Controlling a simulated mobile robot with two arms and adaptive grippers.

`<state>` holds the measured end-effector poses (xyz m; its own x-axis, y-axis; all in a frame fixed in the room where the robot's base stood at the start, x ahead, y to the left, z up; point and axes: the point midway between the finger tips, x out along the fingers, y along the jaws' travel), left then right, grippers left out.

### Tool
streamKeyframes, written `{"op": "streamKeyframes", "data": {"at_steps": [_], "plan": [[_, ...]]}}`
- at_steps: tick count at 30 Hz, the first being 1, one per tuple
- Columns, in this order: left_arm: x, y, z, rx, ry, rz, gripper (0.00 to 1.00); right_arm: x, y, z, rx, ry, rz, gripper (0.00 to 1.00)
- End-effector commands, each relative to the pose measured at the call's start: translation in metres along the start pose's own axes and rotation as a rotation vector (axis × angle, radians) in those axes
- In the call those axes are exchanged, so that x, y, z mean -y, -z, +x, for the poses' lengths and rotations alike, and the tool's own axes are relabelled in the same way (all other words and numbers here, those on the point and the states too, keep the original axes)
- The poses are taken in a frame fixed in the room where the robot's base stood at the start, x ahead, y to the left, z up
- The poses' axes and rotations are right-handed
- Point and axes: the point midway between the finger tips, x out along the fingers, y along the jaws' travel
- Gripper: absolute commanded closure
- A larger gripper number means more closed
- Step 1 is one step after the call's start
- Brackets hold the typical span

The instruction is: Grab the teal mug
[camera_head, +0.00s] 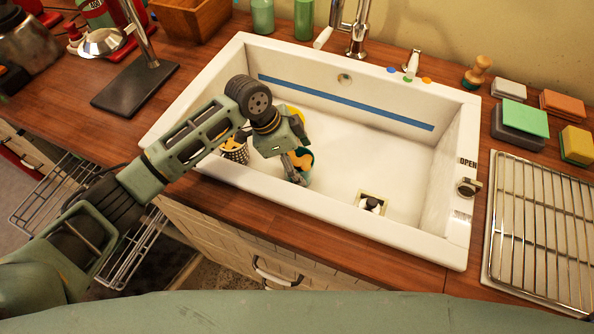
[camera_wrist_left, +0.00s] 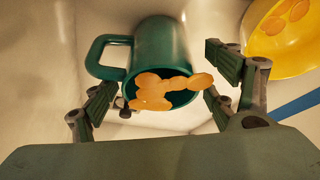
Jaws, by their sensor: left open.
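The teal mug (camera_wrist_left: 162,50) shows in the left wrist view, with its handle on the left and its mouth toward the camera. Orange-yellow patches (camera_wrist_left: 165,90) show at its mouth. In the head view only part of the mug (camera_head: 304,158) shows in the sink, mostly hidden by my left gripper (camera_head: 298,172). My left gripper is open, and in the left wrist view its two fingers (camera_wrist_left: 160,101) stand apart, one on each side of the mug's mouth. I cannot tell whether they touch it. My right gripper is not in view.
The white sink (camera_head: 345,129) has raised walls around the mug. A yellow dish (camera_wrist_left: 276,40) lies close by, and a checkered cup (camera_head: 235,152) stands by the sink's left side. The drain (camera_head: 372,203) and the right part of the basin are clear. A wire rack (camera_head: 540,240) lies right.

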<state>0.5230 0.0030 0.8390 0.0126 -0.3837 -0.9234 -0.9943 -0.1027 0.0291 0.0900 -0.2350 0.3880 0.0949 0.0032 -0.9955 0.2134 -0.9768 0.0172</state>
Motion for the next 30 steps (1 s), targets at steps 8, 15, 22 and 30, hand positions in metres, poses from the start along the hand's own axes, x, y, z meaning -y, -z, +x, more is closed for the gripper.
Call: {"op": "streamKeyframes", "data": {"at_steps": [8, 15, 22, 30], "plan": [[-0.0001, 0.0001, 0.0071, 0.0, 0.0, 0.001, 0.21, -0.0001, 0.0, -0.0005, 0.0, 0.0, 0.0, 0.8], [0.0, -0.0001, 0.0069, 0.0, 0.0, 0.0, 0.38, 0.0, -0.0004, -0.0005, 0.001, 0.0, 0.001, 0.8], [0.0, -0.0006, 0.0071, 0.001, 0.0, 0.0, 0.58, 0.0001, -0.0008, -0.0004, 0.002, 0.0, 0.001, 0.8], [-0.0001, -0.0006, 0.007, 0.001, 0.0, -0.001, 0.79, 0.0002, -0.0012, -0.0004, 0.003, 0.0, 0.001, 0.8]]}}
